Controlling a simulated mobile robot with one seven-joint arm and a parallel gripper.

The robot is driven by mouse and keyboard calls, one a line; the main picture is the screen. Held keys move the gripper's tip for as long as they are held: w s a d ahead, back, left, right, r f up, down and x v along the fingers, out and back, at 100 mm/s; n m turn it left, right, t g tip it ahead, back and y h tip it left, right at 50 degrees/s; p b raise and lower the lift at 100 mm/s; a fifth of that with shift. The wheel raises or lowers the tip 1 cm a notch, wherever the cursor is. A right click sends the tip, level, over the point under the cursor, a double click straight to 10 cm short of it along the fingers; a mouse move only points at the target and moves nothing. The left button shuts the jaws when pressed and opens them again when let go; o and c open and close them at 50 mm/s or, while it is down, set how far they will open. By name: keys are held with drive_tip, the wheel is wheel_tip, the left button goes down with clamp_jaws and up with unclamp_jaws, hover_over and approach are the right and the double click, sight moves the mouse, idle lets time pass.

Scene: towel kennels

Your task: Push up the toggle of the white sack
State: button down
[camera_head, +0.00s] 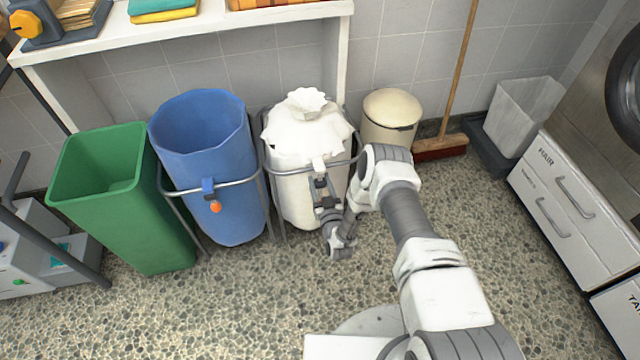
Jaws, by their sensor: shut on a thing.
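The white sack (293,190) hangs upright in a grey metal ring frame, its top gathered into a ruffled bunch. A small white clasp (319,164) sits on the front of the ring. My gripper (321,184) is at the front of the sack, just below this clasp, its fingers pointing up toward it. It is shut on the toggle, which is mostly hidden by the fingers, so its exact position cannot be told.
A blue sack (205,140) with a blue clasp and orange knob (215,207) hangs open to the left, beside a green bin (125,200). A cream lidded bin (391,108) and broom (440,147) stand right. A white shelf (190,28) is behind. The speckled floor in front is clear.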

sight(320, 181)
drive_tip(key=shift+r+p, duration=1.1)
drive_tip(key=shift+r, duration=0.9)
drive_tip(key=shift+c, duration=1.6)
unclamp_jaws()
